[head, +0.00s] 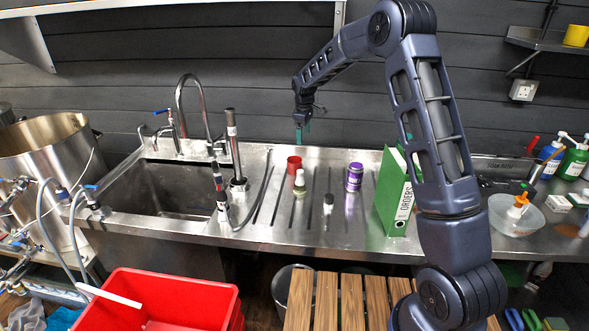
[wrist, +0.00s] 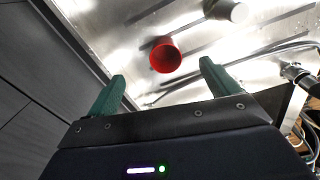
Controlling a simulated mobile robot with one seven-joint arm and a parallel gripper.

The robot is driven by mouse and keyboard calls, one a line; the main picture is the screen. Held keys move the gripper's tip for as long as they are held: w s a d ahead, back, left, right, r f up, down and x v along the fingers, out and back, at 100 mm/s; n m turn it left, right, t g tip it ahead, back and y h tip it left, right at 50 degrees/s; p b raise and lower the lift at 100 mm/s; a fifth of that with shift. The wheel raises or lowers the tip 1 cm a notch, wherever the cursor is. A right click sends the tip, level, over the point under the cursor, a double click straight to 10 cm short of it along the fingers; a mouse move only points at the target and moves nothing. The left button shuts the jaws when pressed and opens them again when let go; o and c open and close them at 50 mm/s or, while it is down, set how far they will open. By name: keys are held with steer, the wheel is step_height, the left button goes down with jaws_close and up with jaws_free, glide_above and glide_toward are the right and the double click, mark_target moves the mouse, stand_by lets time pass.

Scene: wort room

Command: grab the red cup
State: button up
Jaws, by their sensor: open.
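The red cup (head: 294,164) stands on the steel drainboard (head: 272,205), right of the sink. In the wrist view the red cup (wrist: 165,57) shows from above, beyond the fingertips and between their lines. My gripper (head: 301,133) is above the drainboard near the back wall, over the cup and apart from it. In the wrist view my gripper (wrist: 160,72) has its two green fingers spread wide with nothing between them.
A small bottle (head: 299,183) stands just in front of the cup. A purple can (head: 354,177), a dark-capped bottle (head: 328,204) and a green binder (head: 394,195) stand to the right. The sink tap (head: 233,150) and hose are to the left. The back wall is close.

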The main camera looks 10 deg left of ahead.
mark_target(294, 166)
steer(key=shift+n, duration=0.6)
steer(key=a+f, duration=0.1)
steer(key=f, duration=0.2)
steer(key=a+f, duration=0.2)
steer(key=f, duration=0.2)
steer(key=w+a+f, duration=0.1)
steer(key=f, duration=0.2)
steer(key=shift+a+f, duration=0.25)
steer(key=shift+f, duration=0.05)
steer(key=shift+s+d+f, duration=0.1)
steer(key=shift+d+f, duration=0.05)
steer(key=shift+f, duration=1.2)
steer(key=shift+d+f, duration=0.15)
steer(key=shift+f, duration=1.2)
steer(key=c, duration=1.1)
steer(key=shift+o, duration=0.2)
steer(key=shift+r, duration=0.1)
